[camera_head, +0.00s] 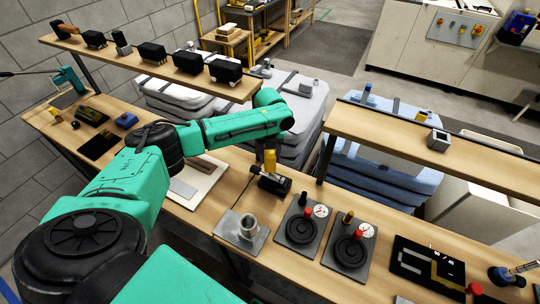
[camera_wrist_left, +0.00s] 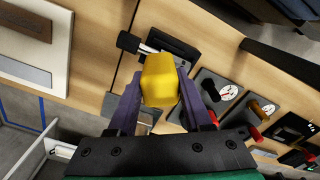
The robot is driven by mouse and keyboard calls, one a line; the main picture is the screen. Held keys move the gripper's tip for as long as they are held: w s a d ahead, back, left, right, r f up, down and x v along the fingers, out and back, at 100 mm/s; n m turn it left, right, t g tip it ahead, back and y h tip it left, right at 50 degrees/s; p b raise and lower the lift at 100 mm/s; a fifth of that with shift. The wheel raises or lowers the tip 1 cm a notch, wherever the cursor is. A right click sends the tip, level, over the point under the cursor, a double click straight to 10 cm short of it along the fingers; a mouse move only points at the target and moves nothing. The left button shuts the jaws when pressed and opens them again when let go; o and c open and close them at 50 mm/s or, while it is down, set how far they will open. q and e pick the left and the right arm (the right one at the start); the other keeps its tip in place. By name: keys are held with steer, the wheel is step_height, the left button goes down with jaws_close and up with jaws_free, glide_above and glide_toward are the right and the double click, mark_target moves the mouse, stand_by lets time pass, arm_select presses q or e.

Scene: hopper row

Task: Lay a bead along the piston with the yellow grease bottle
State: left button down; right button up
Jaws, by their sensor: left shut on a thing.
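My left gripper (camera_head: 267,148) is shut on the yellow grease bottle (camera_head: 270,161) above the workbench. In the left wrist view the yellow bottle (camera_wrist_left: 160,80) sits between the two purple-grey fingers of the gripper (camera_wrist_left: 161,104). A black piston unit (camera_head: 273,184) with a dark end and a short pale rod lies on the bench just below the bottle. In the left wrist view the piston (camera_wrist_left: 174,45) is partly hidden behind the bottle. I cannot tell whether the bottle's tip touches it, and no bead is discernible. My right gripper is not in view.
A grey plate with a metal cup (camera_head: 248,225) stands in front of the piston. Two gauge plates (camera_head: 301,230) (camera_head: 350,248) stand to the right. A white board (camera_head: 198,182) lies to the left. Raised shelves (camera_head: 160,70) (camera_head: 430,150) run along the bench's far side.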

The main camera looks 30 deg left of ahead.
arm_select(q)
steer(key=shift+f, duration=0.25)
stand_by(0.7)
steer(key=shift+d, duration=0.15)
steer(key=shift+d+p, duration=0.4)
steer(key=shift+d, duration=1.85)
step_height(320, 180, up, 6)
